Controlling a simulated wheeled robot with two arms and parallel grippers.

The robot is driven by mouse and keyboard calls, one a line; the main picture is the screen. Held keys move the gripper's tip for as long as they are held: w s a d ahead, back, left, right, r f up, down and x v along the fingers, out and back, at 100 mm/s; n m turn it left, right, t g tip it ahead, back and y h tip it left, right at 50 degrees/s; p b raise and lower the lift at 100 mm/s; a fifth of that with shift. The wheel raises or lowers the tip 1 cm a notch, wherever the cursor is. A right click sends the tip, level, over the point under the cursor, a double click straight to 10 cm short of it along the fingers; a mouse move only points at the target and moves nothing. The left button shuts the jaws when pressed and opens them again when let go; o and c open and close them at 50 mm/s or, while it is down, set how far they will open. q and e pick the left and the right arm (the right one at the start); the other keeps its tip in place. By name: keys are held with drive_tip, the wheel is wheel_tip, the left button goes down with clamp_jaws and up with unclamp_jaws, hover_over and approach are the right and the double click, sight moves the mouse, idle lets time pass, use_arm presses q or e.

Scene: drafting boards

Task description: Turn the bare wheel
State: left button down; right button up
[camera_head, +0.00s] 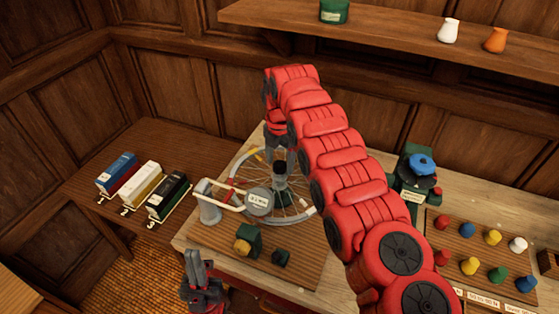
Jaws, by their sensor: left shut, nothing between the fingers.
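A bare spoked wheel (296,208) lies roughly flat on a stand on the workbench, with a dark upright hub post (280,172) at its middle. Red and yellow marks show at its left side. My right arm reaches over the bench, and its gripper (278,150) hangs pointing down just above the hub post. I cannot tell whether it touches the post or how its fingers stand. My right arm hides part of the wheel's right side. My left gripper (197,262) is shut and empty, pointing up at the bench's front left edge, apart from the wheel.
A round labelled gauge (260,201) and a pale bar frame (209,208) stand at the wheel's front left. Small yellow and green blocks (248,240) sit before it. Numbered boxes (143,185) stand left. Coloured knobs (470,265) and a blue-topped green device (421,166) are right.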

idle(0.3)
drive_tip(key=shift+a+r, duration=0.1)
drive_tip(key=shift+r, duration=0.45)
wheel_tip(320, 180, up, 3)
drive_tip(key=shift+f+p, duration=0.15)
drive_tip(key=shift+p, duration=0.4)
wheel_tip(320, 180, up, 14)
drive_tip(key=p, duration=1.3)
drive_tip(key=shift+f+p, duration=0.15)
drive_tip(key=shift+p, duration=0.2)
drive_tip(key=shift+f, duration=0.1)
